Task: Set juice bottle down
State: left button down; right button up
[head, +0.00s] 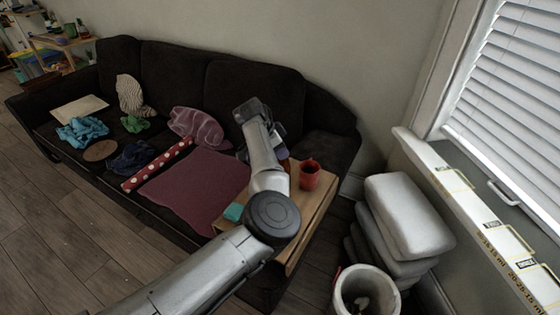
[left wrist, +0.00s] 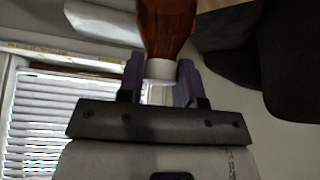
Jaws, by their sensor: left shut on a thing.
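The juice bottle (left wrist: 168,25), orange-brown with a white cap, shows large at the top of the left wrist view. My left gripper (left wrist: 160,72) is shut on it at the cap end, one finger on each side. In the head view my left arm reaches over the wooden side table (head: 312,212) by the sofa's right end. There the gripper is mostly hidden behind my own wrist and forearm, and only a sliver of orange-brown shows beside it. I cannot tell whether the bottle touches the table. My right gripper is in neither view.
A red mug (head: 309,174) stands on the table, right of my arm, and a small teal item (head: 233,212) lies at its left edge. The dark sofa (head: 175,75) holds cushions and clothes. Grey-white cushions (head: 408,215) and a white bin (head: 366,293) stand to the right.

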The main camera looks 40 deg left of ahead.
pick_arm(q)
jog(key=shift+f+b, duration=0.95)
jog(key=shift+f, duration=1)
jog(key=shift+f, duration=0.1)
jog(key=c, duration=0.8)
grip_release()
jog(key=shift+f, duration=0.1)
